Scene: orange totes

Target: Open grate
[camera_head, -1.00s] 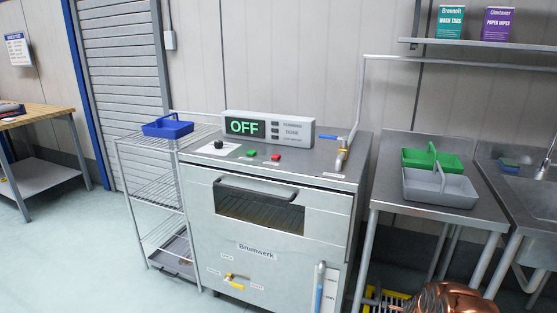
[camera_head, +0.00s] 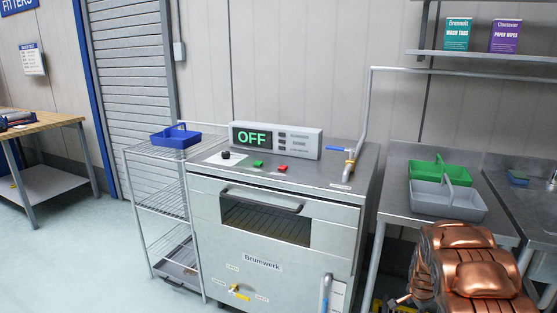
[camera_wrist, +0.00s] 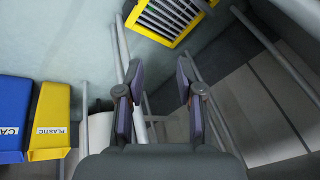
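A floor grate with a yellow frame and dark slats (camera_wrist: 168,20) shows at the top of the wrist view, cut off by the picture edge. Only a small yellow patch shows low in the head view, mostly hidden behind my copper arm. My gripper (camera_wrist: 158,72) is open and empty in the wrist view, its two dark fingers spread apart. The grate lies beyond the fingertips, and nothing touches them. A pale metal leg or pipe runs behind the left finger, close to the grate's left side.
A steel washer marked Brumwerk (camera_head: 262,262) stands left of my arm. A steel table (camera_head: 400,208) holds green and grey caddies. Table legs and pipes crowd the space around my gripper. Blue (camera_wrist: 15,120) and yellow (camera_wrist: 50,120) bins stand at left in the wrist view.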

